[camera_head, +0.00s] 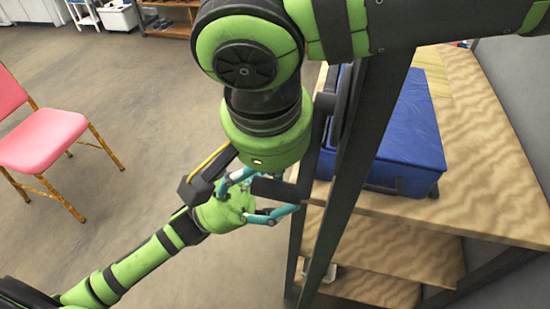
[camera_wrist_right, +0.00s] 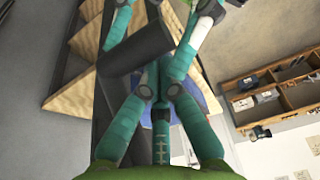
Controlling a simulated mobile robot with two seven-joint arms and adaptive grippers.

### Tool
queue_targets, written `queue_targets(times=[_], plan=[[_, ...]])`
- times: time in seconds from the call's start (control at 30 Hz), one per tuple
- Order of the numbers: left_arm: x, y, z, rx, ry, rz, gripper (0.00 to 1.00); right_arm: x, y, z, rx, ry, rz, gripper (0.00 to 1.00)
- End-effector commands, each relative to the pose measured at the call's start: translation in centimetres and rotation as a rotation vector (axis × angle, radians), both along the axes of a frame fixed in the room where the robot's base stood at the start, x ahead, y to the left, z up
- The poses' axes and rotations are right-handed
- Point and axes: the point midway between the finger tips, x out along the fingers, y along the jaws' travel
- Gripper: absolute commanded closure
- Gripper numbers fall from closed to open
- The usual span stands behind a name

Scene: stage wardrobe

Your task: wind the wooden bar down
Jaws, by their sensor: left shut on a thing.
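A black crank-like bracket (camera_head: 304,185) stands beside the dark upright post (camera_head: 364,130) in the head view, its lower end running left between my grippers. My left gripper (camera_head: 266,200) comes from the lower left and has its teal fingers closed around that lower end, the handle. My right gripper hangs just above it, its fingers mostly hidden in the head view. In the right wrist view my right gripper's teal fingers (camera_wrist_right: 160,78) are beside a dark block (camera_wrist_right: 135,55); I cannot tell whether they grip it. I cannot make out the wooden bar.
A blue suitcase (camera_head: 405,140) lies on a wooden shelf unit (camera_head: 470,180) right of the post. A pink chair (camera_head: 40,140) stands at the left. Cubbies (camera_wrist_right: 290,90) show at the right of the right wrist view. The floor between chair and shelves is clear.

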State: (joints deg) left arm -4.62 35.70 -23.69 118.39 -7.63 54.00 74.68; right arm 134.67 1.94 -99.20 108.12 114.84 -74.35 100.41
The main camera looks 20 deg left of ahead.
Motion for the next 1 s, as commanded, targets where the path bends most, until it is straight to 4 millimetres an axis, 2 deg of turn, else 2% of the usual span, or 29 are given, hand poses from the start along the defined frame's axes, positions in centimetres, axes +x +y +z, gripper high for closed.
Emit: queue_targets(times=[0.03,0.23,0.5,0.57,0.67,0.77,0.87,0.9,0.97,1.0], plan=[[0.1,0.5,-1.1,0.013,0.011,0.006,0.37,-0.3,-0.2,-0.4,-0.01,0.01,0.002,1.0],[-0.6,2.7,-3.7,0.018,0.011,0.001,0.37,-0.2,-0.2,-0.4,-0.009,0.009,0.001,1.0],[-1.0,4.6,-5.3,0.011,0.006,0.002,0.37,-0.1,-0.1,-0.3,-0.005,0.005,-0.001,1.0],[-0.5,4.8,-5.9,0.018,0.015,0.027,0.37,-0.1,-0.1,-0.2,-0.005,0.004,-0.002,1.0],[1.9,5.2,-8.3,0.052,0.064,0.14,0.37,0.0,-0.1,-0.2,-0.005,0.003,-0.002,1.0],[5.6,6.3,-13.2,0.135,0.16,0.336,0.37,0.0,-0.1,-0.2,-0.004,0.003,-0.003,1.0],[9.2,8.3,-20.5,0.274,0.297,0.566,0.37,0.0,-0.1,-0.2,-0.003,0.002,-0.003,1.0],[10.1,9.2,-23.9,0.342,0.356,0.651,0.37,0.0,-0.1,-0.1,-0.003,0.002,-0.003,1.0],[10.8,10.7,-29.0,0.451,0.448,0.761,0.37,0.0,-0.1,-0.1,-0.003,0.002,-0.003,1.0],[10.8,11.7,-32.5,0.53,0.509,0.823,0.37,0.0,-0.1,-0.1,-0.003,0.002,-0.003,1.0]])
